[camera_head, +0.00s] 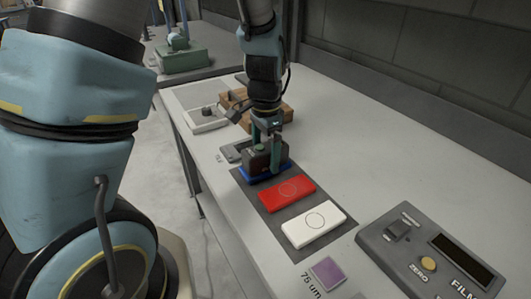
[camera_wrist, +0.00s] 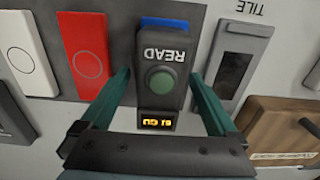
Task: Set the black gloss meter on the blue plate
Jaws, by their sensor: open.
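The black gloss meter (camera_wrist: 160,58), with a green READ button and a small lit display, appears to rest on the blue plate (camera_wrist: 178,22). It covers most of the plate. In the head view, blue edges of the plate (camera_head: 266,173) show around the foot of the meter (camera_head: 256,163). My gripper (camera_wrist: 159,80) is open, with one green finger on each side of the meter and visible gaps in the wrist view. In the head view, my gripper (camera_head: 265,153) comes down over the meter from above. The meter's underside is hidden.
A red plate (camera_head: 287,191) and a white plate (camera_head: 314,223) lie beside the blue one on a dark mat. A grey TILE holder (camera_wrist: 239,62) and a wooden block (camera_wrist: 285,128) are on the other side. A film gauge (camera_head: 428,252) and purple square (camera_head: 327,272) lie nearer.

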